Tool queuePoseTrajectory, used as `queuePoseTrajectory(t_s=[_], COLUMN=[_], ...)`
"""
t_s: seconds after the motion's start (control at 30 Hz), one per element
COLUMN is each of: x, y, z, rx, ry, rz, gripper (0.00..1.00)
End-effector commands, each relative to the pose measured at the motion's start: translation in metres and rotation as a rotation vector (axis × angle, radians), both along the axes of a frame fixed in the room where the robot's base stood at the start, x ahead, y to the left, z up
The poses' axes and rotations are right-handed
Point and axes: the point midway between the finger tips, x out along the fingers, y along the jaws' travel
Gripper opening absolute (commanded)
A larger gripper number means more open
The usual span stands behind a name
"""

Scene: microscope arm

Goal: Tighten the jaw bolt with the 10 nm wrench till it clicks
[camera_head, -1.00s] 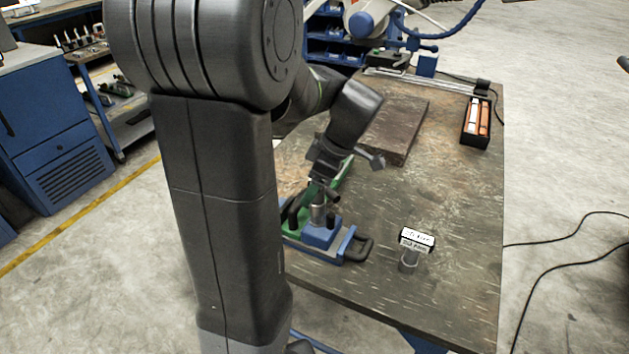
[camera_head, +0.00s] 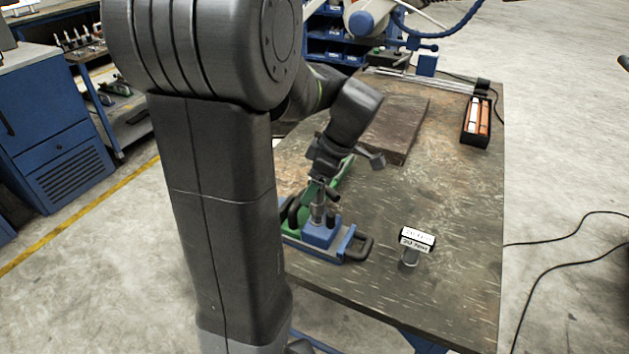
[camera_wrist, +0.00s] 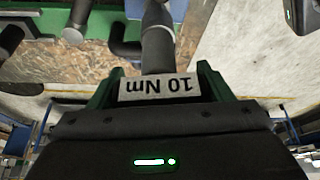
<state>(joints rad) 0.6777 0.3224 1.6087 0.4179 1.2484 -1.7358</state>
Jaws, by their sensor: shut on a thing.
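My gripper (camera_head: 322,178) is shut on the 10 Nm wrench, whose label (camera_wrist: 160,86) reads upside down in the wrist view between my green fingers. The wrench's grey shaft (camera_wrist: 158,45) runs away from my fingers; in the head view its lower end (camera_head: 318,212) stands over the blue vise (camera_head: 320,234). The jaw bolt itself is hidden, so I cannot tell how the wrench sits on it. A second tool with a white label block (camera_head: 417,238) stands upright on the table, apart from the vise.
A dark flat block (camera_head: 397,140) lies behind my gripper. A black tray (camera_head: 475,122) with orange and white items sits at the far right edge. Black handles (camera_head: 358,245) stick out from the vise.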

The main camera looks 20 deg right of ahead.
Motion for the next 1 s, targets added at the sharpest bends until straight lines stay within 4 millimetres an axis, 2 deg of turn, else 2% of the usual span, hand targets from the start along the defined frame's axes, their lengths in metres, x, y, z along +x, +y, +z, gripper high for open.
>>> queuePoseTrajectory(t_s=[0.47,1.0], x=[0.000,0.000], y=[0.000,0.000], z=[-0.001,-0.014], rx=[-0.001,-0.001], ry=[-0.001,-0.001], rz=[0.000,0.001], gripper=[0.36,0.36])
